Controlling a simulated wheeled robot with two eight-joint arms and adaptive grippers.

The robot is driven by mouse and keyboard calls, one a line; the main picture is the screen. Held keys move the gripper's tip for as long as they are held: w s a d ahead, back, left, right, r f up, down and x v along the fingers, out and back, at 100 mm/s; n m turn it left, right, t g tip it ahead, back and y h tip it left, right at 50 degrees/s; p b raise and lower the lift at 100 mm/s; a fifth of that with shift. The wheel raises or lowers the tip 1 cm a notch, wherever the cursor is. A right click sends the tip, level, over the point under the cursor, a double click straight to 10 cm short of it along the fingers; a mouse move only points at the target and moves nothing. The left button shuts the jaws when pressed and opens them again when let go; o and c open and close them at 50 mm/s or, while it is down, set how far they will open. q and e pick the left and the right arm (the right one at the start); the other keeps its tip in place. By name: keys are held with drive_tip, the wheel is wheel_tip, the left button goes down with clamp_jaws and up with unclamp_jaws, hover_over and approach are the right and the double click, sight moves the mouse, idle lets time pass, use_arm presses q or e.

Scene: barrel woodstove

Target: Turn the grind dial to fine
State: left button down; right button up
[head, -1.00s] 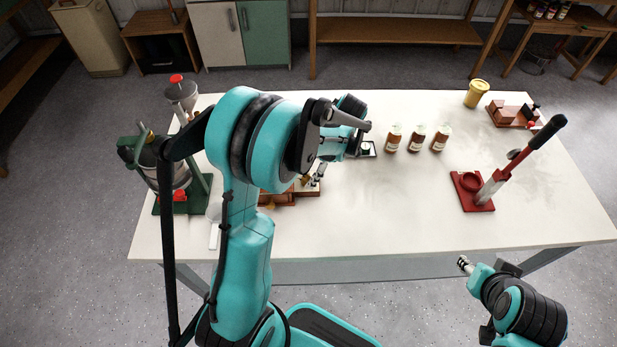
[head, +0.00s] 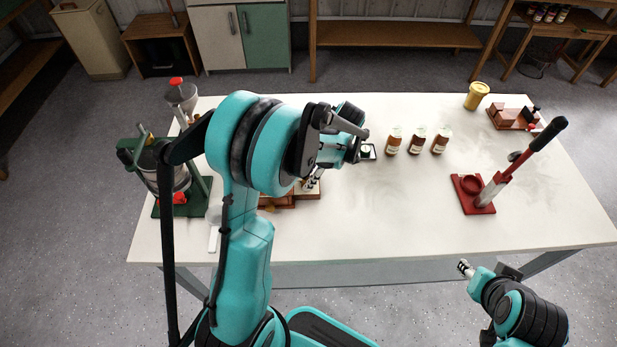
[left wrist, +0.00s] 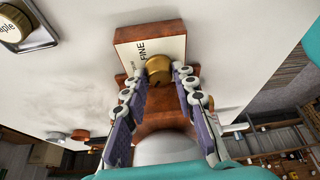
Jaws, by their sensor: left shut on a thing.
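The brass grind dial (left wrist: 158,69) sits on a wooden block with a cream label plate (left wrist: 150,48) that reads "FINE"; smaller lettering beside it is hard to read. My left gripper (left wrist: 161,82) has its two fingers on either side of the dial and is shut on it. The dial's pointer cannot be made out. In the head view my left gripper (head: 310,183) is at the wooden grinder base (head: 278,201), and my arm hides most of it. My right gripper (head: 465,268) is off the table's front edge, away from the dial, too small to judge.
A green-based machine (head: 180,206) stands at the table's left. A red lever press (head: 475,194) is at right. The table's middle front is clear.

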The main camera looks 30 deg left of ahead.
use_arm(q)
drive_tip(key=m+t, duration=0.1)
drive_tip(key=m, duration=0.1)
drive_tip(key=m+t, duration=0.1)
drive_tip(key=m, duration=0.2)
drive_tip(key=shift+s+y, duration=0.2)
drive_tip(key=shift+y, duration=0.2)
drive_tip(key=m+t, duration=0.1)
drive_tip(key=m, duration=0.4)
drive_tip(key=shift+s+t, duration=0.1)
drive_tip(key=shift+t, duration=0.3)
drive_tip(key=m+t, duration=0.1)
drive_tip(key=m, duration=0.1)
drive_tip(key=m+t, duration=0.1)
drive_tip(key=m, duration=0.2)
drive_tip(key=shift+s+h, duration=0.15)
drive_tip(key=shift+h, duration=0.25)
drive_tip(key=m+h, duration=0.1)
drive_tip(key=m, duration=0.1)
drive_tip(key=m+t, duration=0.1)
drive_tip(key=m, duration=0.2)
drive_tip(key=shift+a+h, duration=0.1)
drive_tip(key=shift+h, duration=0.3)
drive_tip(key=shift+m, duration=0.4)
drive_tip(key=c, duration=1.2)
unclamp_jaws()
